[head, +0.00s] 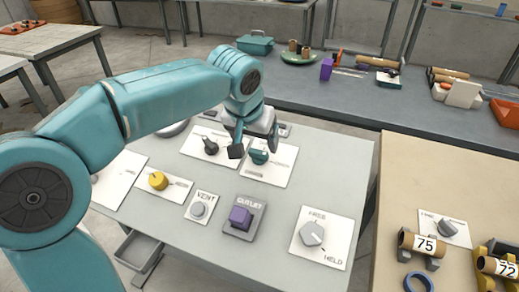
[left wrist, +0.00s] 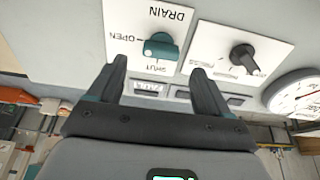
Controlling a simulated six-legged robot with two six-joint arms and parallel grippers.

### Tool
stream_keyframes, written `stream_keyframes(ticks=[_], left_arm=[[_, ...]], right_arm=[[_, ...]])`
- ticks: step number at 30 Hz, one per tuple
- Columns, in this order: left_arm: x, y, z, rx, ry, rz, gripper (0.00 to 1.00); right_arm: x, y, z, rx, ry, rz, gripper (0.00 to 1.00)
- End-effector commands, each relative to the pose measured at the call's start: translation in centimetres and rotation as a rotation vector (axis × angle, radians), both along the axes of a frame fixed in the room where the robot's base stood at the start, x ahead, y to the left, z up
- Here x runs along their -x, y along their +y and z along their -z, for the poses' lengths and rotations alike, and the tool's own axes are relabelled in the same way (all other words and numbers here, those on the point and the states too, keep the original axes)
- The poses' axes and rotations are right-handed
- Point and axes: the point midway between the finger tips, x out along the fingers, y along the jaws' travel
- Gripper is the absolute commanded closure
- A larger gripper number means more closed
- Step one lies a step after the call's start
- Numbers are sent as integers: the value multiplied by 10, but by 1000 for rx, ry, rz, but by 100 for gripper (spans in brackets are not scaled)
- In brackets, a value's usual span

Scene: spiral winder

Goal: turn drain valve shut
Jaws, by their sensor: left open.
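The drain valve is a teal knob (left wrist: 161,47) on a white plate lettered DRAIN, OPEN and SHUT, seen upside down in the left wrist view. Its bar lies crosswise, with one end towards the OPEN mark; the SHUT lettering is on the side nearer my gripper. In the head view the teal knob (head: 259,156) is on the back part of the grey panel table. My left gripper (left wrist: 158,70) is open and empty, its fingers pointing towards the knob, apart from it. In the head view the left gripper (head: 254,143) hangs just above and behind the knob. My right gripper is not in view.
A black-handled knob (head: 210,146) is on the plate left of the drain plate. A yellow knob (head: 158,181), a grey VENT button (head: 198,210), a purple OUTLET block (head: 241,217) and a grey dial (head: 312,233) are nearer the front. A gauge (left wrist: 297,94) stands beside the black knob.

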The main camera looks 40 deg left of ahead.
Motion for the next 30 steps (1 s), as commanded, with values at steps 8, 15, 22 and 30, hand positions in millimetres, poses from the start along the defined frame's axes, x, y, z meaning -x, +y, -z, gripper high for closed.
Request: stream_keyframes(ticks=[8, 15, 22, 30], left_arm=[[-18, 4, 40, 1, 1, -1, 21], [-23, 4, 46, 0, -1, -1, 21], [-23, 4, 46, 0, -1, -1, 51], [-23, 4, 46, 2, -1, -5, 77]], right_arm=[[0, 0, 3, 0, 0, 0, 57], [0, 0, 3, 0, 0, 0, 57], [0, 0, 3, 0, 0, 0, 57], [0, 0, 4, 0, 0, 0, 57]])
